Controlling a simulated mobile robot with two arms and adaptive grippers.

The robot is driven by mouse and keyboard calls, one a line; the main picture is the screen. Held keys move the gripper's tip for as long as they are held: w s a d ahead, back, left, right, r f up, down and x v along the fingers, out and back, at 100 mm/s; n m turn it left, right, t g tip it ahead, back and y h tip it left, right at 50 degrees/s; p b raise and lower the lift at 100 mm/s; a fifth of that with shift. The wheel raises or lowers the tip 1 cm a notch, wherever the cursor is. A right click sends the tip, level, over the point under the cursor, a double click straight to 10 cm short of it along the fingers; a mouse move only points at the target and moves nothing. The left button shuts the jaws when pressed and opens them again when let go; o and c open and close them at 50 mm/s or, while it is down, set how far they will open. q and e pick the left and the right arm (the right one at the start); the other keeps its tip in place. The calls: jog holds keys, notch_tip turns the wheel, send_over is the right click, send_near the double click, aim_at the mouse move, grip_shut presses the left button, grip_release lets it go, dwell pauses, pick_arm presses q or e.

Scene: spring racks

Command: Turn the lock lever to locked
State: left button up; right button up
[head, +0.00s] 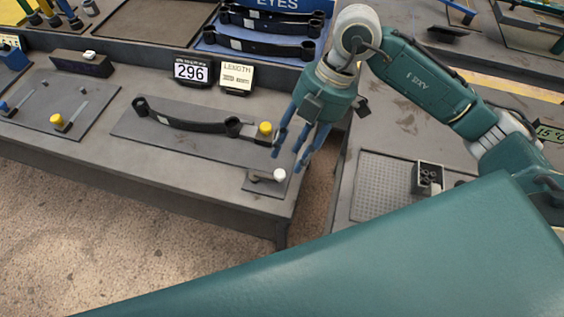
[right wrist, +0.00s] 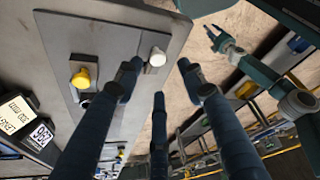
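The lever with a white knob (head: 279,174) sits on a small plate (head: 256,181) at the bench's front right corner. The white knob also shows in the right wrist view (right wrist: 157,57). Its locked marking is not legible. My right gripper (head: 287,160) has its blue fingers spread, pointing down close to the knob. In the right wrist view its fingers (right wrist: 160,95) are apart with nothing between them, and the knob lies beyond the fingertips. A teal arm, apparently my left, ends in a small gripper (right wrist: 216,38) there; its finger state is unclear.
A yellow knob (head: 265,128) stands just behind the lever, beside a dark leaf spring (head: 185,122) on a fixture plate. Display signs 296 (head: 191,71) and LENGTH (head: 236,77) stand at the back. A gap separates this bench from the right bench (head: 375,150).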

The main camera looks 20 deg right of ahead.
aim_at(280, 173)
jog(key=x, duration=0.4)
jog(key=shift+w+a+f+p, duration=0.1)
jog(key=shift+f+p, duration=0.2)
jog(key=shift+f, duration=0.05)
jog(key=shift+x, duration=0.85)
jog(key=shift+c, duration=0.2)
pick_arm(q)
jog(key=shift+w+r, duration=0.3)
jog(key=shift+r, duration=0.25)
pick_arm(e)
grip_shut()
